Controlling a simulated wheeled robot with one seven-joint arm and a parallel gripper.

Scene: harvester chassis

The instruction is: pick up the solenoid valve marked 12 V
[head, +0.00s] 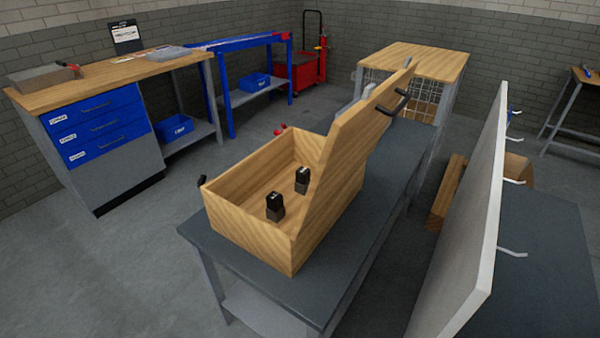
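Two small upright blocks with black tops and grey-brown lower parts stand inside an open wooden box. The nearer block (275,207) is close to the box's front end, and the farther block (302,181) is behind it to the right, near the lid. They look like solenoid valves, but any marking is too small to read, so I cannot tell which is 12 V. The wooden box (250,230) has its lid (350,150) raised on the right side. The lid may hide part of the inside. My gripper is not in view.
The box stands on a dark grey table (235,256). A black handle (392,103) juts from the lid. A white upright panel (470,220) with hooks rises at right. A workbench (110,75) with blue drawers stands at left. The floor (110,265) at front left is clear.

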